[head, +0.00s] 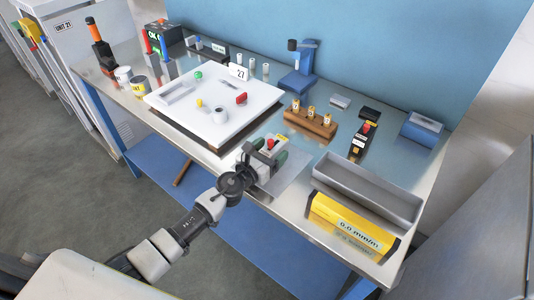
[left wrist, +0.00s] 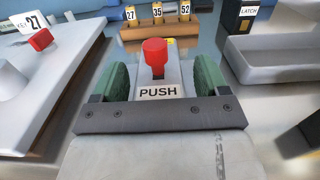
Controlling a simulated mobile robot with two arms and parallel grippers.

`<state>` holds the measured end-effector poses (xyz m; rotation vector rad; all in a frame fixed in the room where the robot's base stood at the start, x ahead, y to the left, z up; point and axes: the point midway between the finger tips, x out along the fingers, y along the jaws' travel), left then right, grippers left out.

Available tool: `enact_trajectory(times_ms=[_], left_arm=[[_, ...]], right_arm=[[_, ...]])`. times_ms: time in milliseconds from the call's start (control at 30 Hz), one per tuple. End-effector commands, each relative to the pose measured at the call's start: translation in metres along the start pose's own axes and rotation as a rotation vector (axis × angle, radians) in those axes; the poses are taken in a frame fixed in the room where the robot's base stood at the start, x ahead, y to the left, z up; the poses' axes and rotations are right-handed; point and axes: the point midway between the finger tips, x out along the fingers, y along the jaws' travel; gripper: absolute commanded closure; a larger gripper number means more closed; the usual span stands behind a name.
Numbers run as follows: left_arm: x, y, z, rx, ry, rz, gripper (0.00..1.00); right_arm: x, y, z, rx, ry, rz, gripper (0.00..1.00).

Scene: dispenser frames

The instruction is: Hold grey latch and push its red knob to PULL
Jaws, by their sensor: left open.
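The grey latch (left wrist: 172,77) stands between my left gripper's fingers in the left wrist view. Its upright red knob (left wrist: 155,55) is on top, and a PUSH label (left wrist: 158,92) shows on the near side. No PULL label is visible. My left gripper (left wrist: 161,78) is open, with one green pad on each side of the latch and a narrow gap beside it. In the head view my left gripper (head: 266,158) is at the table's front edge, partly hiding the latch; the red knob (head: 270,143) shows between the fingers. My right gripper is not in view.
A white panel (head: 185,112) with a 27 sign is to the left. A wooden block (head: 307,124) with numbered tags stands behind. A grey tray (head: 365,192) and a yellow 0.0 mm/m box (head: 350,225) are to the right. A LATCH-labelled black block (left wrist: 238,18) stands behind right.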

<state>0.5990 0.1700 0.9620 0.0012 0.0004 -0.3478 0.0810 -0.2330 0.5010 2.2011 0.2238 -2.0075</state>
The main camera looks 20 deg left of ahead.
Motion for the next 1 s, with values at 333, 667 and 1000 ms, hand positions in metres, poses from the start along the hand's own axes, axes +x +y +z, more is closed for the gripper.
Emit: enact_trajectory(times_ms=[333,667,1000], left_arm=[[-0.0003,0.0001,0.0,-0.001,0.0,0.001,0.61],[-0.0004,0.0002,0.0,-0.001,0.0,0.001,0.89],[-0.0004,0.0002,0.0,-0.001,0.0,0.001,0.89]], right_arm=[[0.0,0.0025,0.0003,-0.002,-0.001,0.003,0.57],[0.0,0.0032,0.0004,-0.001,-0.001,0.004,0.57],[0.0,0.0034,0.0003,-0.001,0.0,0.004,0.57]])
